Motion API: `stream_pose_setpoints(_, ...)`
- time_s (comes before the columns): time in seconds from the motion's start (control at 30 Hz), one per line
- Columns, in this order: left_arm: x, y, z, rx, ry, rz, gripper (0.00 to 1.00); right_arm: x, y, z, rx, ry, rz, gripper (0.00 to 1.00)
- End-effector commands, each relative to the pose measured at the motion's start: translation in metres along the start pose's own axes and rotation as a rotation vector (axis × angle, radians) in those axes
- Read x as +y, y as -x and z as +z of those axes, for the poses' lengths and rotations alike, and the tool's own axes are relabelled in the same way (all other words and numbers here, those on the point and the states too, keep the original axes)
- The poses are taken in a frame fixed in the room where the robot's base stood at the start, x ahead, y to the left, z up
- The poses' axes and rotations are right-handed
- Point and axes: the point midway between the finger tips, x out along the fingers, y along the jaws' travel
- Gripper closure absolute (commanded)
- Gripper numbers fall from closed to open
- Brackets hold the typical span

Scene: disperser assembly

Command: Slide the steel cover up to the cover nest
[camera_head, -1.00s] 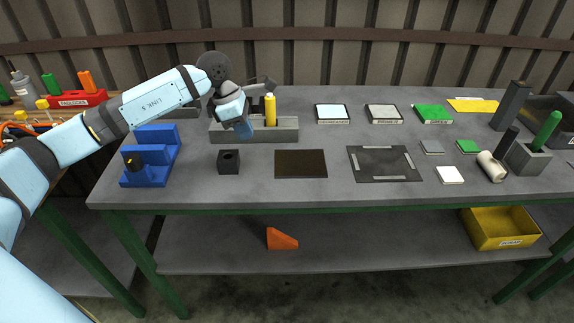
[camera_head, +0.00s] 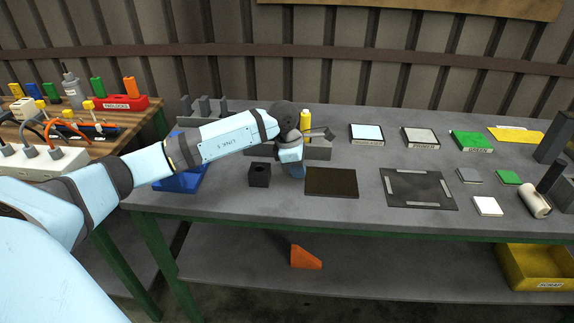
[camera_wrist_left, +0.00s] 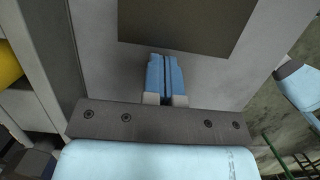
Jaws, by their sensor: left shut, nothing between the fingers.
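A flat dark brown plate (camera_head: 331,182), which looks like the steel cover, lies on the grey bench. To its right lies a dark panel (camera_head: 418,188) with light strips along its edges, which looks like the cover nest. A gap of bare bench separates them. My left gripper (camera_head: 295,174) is low over the bench, just left of the plate. In the left wrist view its blue fingers (camera_wrist_left: 164,62) are shut and empty, close to the edge of the plate (camera_wrist_left: 185,25). I cannot tell whether they touch it. My right gripper is not in view.
A black block with a hole (camera_head: 260,174) stands left of my gripper. A grey holder (camera_head: 318,150) with a yellow peg (camera_head: 305,120) stands behind it. Small grey (camera_head: 468,175), green and white (camera_head: 487,206) squares lie right of the panel.

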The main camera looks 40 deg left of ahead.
Motion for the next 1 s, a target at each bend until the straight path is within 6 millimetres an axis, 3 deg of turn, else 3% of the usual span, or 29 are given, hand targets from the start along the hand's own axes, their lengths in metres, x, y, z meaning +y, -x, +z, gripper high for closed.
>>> stream_pose_setpoints(0.43, 0.0, -0.001, 0.006, 0.0, 0.001, 0.001, 1.0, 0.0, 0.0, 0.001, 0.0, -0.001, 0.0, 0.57)
stream_pose_setpoints(0.8, 0.0, -0.018, 0.07, -0.002, 0.0, -0.001, 1.0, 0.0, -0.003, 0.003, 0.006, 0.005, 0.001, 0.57)
stream_pose_setpoints(1.0, 0.0, -0.02, 0.075, 0.002, 0.001, -0.002, 1.0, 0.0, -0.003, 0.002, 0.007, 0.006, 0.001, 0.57)
